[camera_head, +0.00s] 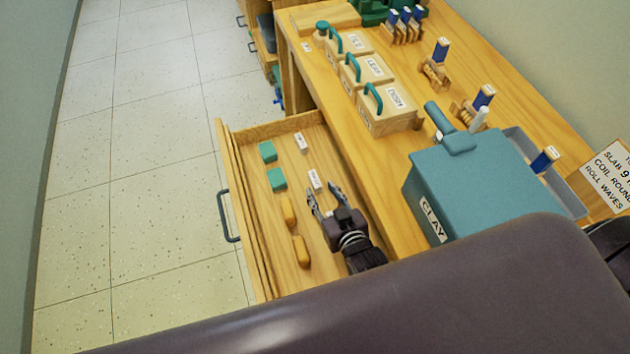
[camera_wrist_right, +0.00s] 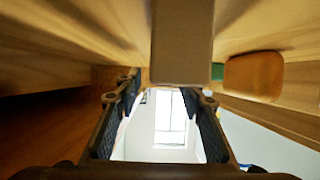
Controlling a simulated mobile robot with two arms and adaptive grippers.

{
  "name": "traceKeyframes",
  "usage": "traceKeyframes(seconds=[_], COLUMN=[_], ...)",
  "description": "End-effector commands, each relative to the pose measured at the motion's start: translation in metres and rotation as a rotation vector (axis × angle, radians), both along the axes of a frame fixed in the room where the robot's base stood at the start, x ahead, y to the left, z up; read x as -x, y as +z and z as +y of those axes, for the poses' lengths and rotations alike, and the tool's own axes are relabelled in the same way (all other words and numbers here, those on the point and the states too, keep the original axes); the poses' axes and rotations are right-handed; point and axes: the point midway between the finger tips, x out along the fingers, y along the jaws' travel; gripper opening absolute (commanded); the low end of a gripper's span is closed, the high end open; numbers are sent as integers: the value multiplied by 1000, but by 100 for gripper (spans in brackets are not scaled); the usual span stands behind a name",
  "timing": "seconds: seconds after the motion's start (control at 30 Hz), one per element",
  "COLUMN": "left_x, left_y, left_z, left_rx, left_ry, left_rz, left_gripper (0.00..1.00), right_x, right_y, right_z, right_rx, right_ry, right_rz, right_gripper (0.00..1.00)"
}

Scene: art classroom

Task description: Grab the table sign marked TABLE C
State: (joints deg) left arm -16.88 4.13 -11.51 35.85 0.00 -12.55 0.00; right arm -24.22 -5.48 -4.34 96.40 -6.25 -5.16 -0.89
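Two small white signs lie in the open drawer in the head view: a nearer one (camera_head: 314,180) and a farther one (camera_head: 300,142). Their print is too small to read, so I cannot tell which is marked TABLE C. My right gripper (camera_head: 324,191) is inside the drawer, open, its fingertips just short of the nearer sign. In the right wrist view the fingers (camera_wrist_right: 160,98) are spread with nothing between them. A shaded pale block (camera_wrist_right: 182,45) shows at the top centre there; I cannot tell if it is the sign. My left gripper is not in view.
The drawer (camera_head: 236,165) also holds two green blocks (camera_head: 277,179) and two orange pieces (camera_head: 288,210), left of the gripper. The worktop carries a blue CLAY box (camera_head: 480,185) and lidded wooden boxes (camera_head: 388,105). Open floor (camera_head: 150,150) lies left.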

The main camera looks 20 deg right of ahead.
Motion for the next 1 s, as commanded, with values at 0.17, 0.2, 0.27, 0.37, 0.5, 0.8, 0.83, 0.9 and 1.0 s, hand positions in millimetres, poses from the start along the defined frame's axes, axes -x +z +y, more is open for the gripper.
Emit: traceKeyframes(seconds=[0.17, 0.2, 0.27, 0.37, 0.5, 0.8, 0.83, 0.9, 1.0], left_x=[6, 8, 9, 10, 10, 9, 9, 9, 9], left_y=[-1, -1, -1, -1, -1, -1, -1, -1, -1], left_z=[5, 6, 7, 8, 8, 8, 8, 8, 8], left_rx=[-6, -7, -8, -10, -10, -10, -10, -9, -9], left_ry=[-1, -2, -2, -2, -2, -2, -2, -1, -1], left_rz=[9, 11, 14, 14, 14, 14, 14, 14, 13], left_gripper=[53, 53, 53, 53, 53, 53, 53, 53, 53], right_x=[-26, -30, -34, -36, -36, -36, -36, -36, -36], right_y=[-9, -11, -13, -14, -14, -14, -14, -14, -14], right_z=[2, 2, 3, 3, 3, 3, 3, 3, 3], right_rx=[0, -1, -1, -1, -1, 0, 0, 0, 0], right_ry=[0, 0, 0, 0, 0, 0, 0, 0, 0], right_rz=[-2, -2, -1, -1, -1, -1, -1, -1, -1], right_gripper=[36, 36, 36, 36, 36, 6, 3, 3, 3])
